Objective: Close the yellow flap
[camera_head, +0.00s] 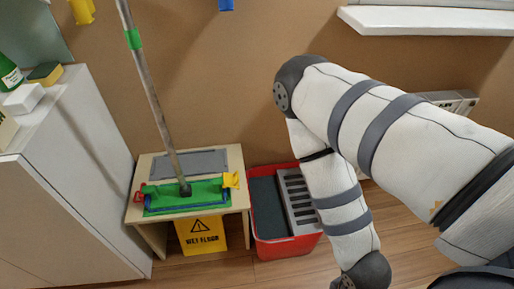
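The yellow flap (231,180) is at the right end of the green mop head (205,193). It looks raised at an angle rather than flat, though it is small in this view. A red flap (138,196) is at the left end of the mop head. The mop head lies on a small wooden table (228,152), and its pole (157,105) leans up to the left. My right arm comes in from the right and bends down out of the bottom edge, so its gripper is hidden. My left gripper does not show.
A red bucket (276,248) with a grey wringer stands right of the table, beside my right arm. A yellow wet floor sign (201,236) is under the table. A white cabinet (60,190) stands at the left. A window sill (425,20) juts out at the upper right.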

